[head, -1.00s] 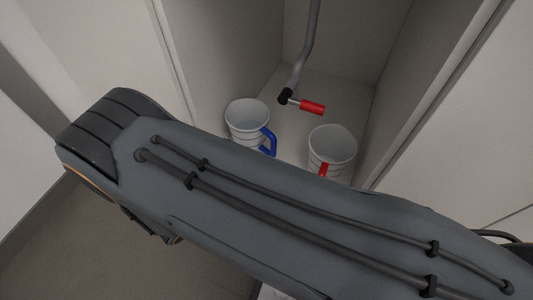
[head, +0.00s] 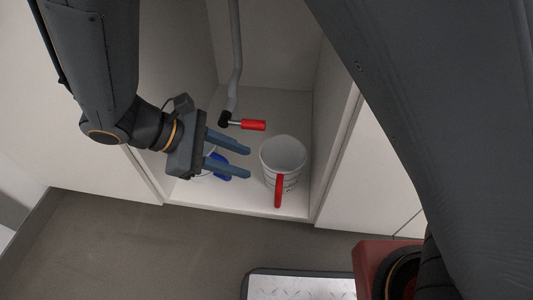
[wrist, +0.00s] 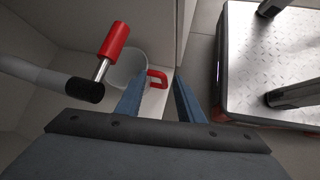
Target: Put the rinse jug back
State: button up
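Two white jugs stand upright on the floor of an open cupboard. The red-handled jug (head: 283,157) is on the right, its handle toward the front. The blue-handled jug (head: 223,168) is on the left, mostly hidden behind my gripper in the head view. I cannot tell which is the rinse jug. My gripper (head: 248,162) is open and empty, its fingers pointing right toward the red-handled jug, just left of it. In the wrist view, the red handle (wrist: 158,78) shows between the fingertips (wrist: 159,82), with the jug's body (wrist: 127,68) partly behind the left finger.
A grey pipe (head: 235,60) comes down inside the cupboard and ends in a tap with a red lever (head: 253,125), close behind the jugs. The cupboard's right wall (head: 335,125) stands near the red-handled jug. The floor in front (head: 200,235) is clear.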

jog(key=s+d+r+m+g+y, duration=0.2)
jog(key=s+d+r+m+y, duration=0.4)
jog(key=s+r+m+y, duration=0.3)
notch_tip(320, 180, up, 3)
jog(key=shift+d+m+g+y, duration=0.3)
jog(key=shift+d+m+y, duration=0.1)
jog(key=shift+m+y, duration=0.1)
